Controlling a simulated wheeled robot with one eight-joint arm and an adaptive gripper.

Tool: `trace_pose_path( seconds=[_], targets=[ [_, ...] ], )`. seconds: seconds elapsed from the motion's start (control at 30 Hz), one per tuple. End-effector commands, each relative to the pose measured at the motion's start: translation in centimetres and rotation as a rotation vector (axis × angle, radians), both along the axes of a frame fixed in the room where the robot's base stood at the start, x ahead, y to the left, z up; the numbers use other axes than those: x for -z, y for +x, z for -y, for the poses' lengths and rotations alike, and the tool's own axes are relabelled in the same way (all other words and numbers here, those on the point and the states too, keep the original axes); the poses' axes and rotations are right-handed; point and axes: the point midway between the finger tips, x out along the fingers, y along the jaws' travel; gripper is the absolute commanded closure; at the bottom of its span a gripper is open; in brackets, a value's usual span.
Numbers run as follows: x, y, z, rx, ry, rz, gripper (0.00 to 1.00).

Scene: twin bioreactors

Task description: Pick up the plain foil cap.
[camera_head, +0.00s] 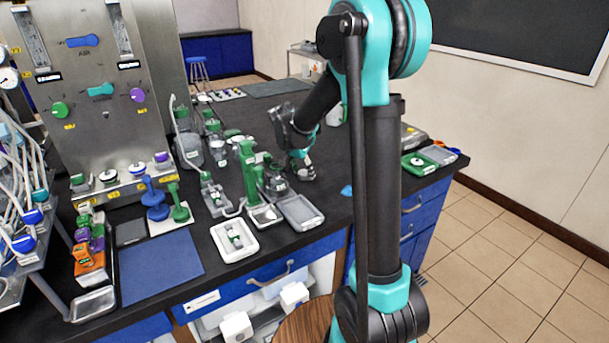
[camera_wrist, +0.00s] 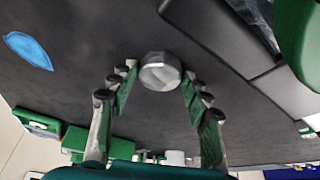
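The foil cap (camera_wrist: 160,72) is a small, plain silver, round piece on the dark bench top in the wrist view. My gripper (camera_wrist: 158,82) is open, with one finger on each side of the cap near the fingertips. Small gaps show between the fingers and the cap, and I cannot tell how far above the bench the fingertips are. In the head view my gripper (camera_head: 299,155) points down over the bench beside the glassware. The cap cannot be made out clearly there.
A blue leaf-shaped piece (camera_wrist: 28,50) lies on the bench nearby. A dark grey block (camera_wrist: 225,35) and a green object (camera_wrist: 300,40) stand close at the right in the wrist view. A grey tray (camera_head: 300,212) and white tray (camera_head: 234,241) lie nearer the bench's front edge.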

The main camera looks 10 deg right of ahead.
Motion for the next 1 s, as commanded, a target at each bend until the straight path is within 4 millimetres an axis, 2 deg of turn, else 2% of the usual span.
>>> trace_pose_path(
  seconds=[0.03, 0.1, 0.47, 0.63, 0.77, 1.0],
  targets=[
    [0.0, 0.0, 0.0, 0.000, 0.000, 0.000, 0.62],
    [0.0, 0.0, 0.0, 0.000, 0.000, 0.000, 0.71],
    [-0.2, 0.0, 0.0, 0.000, 0.000, 0.000, 0.71],
    [-1.2, 0.0, 0.0, 0.000, 0.000, 0.000, 0.71],
    [-3.1, -0.1, 0.0, 0.000, 0.000, 0.000, 0.71],
    [-9.6, 0.0, 0.0, 0.000, 0.000, 0.000, 0.71]
  ],
)
